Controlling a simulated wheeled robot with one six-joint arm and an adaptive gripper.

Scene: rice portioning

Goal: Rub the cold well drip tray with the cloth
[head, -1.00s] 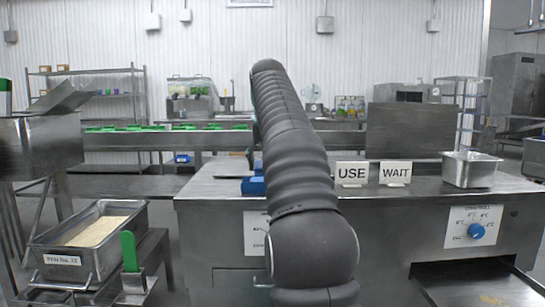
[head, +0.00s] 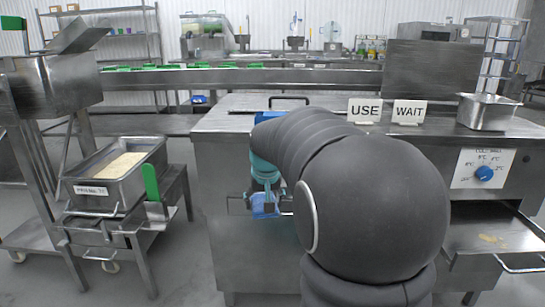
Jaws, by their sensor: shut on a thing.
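My gripper (head: 264,197) is in front of the steel counter's front face, left of centre, pointing down. It is shut on a blue cloth (head: 265,208), which shows between and below the fingers. The cold well drip tray (head: 465,238) is at the lower right, under the cold well dial panel (head: 483,168). It is a flat steel tray with a front handle (head: 520,264) and a pale brown smear (head: 491,239) on its surface. The gripper is well to the left of the tray, apart from it.
The steel counter (head: 225,122) carries a USE sign (head: 364,110), a WAIT sign (head: 409,112) and a steel pan (head: 487,111). A labelled rice pan (head: 91,191) with a green-handled tool (head: 151,183) stands at left. The floor between stand and counter is clear.

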